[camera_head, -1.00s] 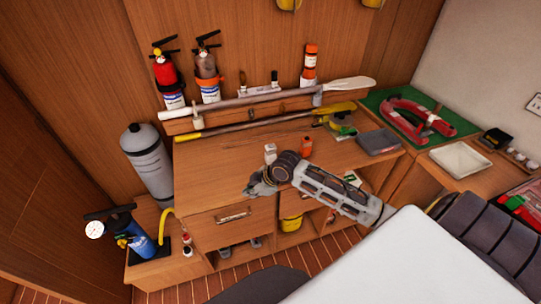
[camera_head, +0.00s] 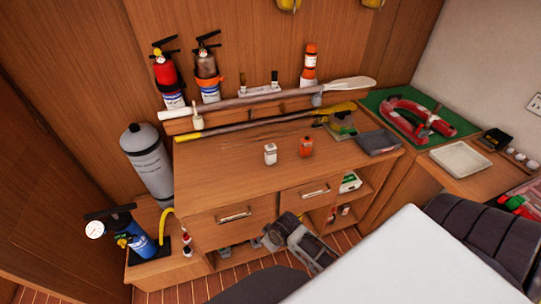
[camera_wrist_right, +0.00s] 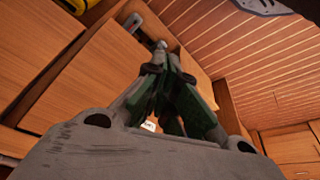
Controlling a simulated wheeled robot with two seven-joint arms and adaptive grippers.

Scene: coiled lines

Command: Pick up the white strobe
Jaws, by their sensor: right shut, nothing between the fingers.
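The white strobe (camera_head: 270,153) stands upright on the wooden counter, to the left of a similar orange one (camera_head: 306,146). My right gripper (camera_head: 262,241) is low in front of the cabinet, below the counter edge and the drawers, well apart from the strobe. In the right wrist view its fingers (camera_wrist_right: 172,85) are together with nothing held between them. The strobe on the counter is not clearly identifiable in the wrist view. My left gripper is in neither view.
The counter (camera_head: 225,165) is clear around the strobe; its front edge and drawer handles (camera_head: 234,215) lie above my gripper. A paddle (camera_head: 265,121) runs along the back. A dark grey tray (camera_head: 378,142) lies at the counter's right. A white surface (camera_head: 400,265) fills the lower right.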

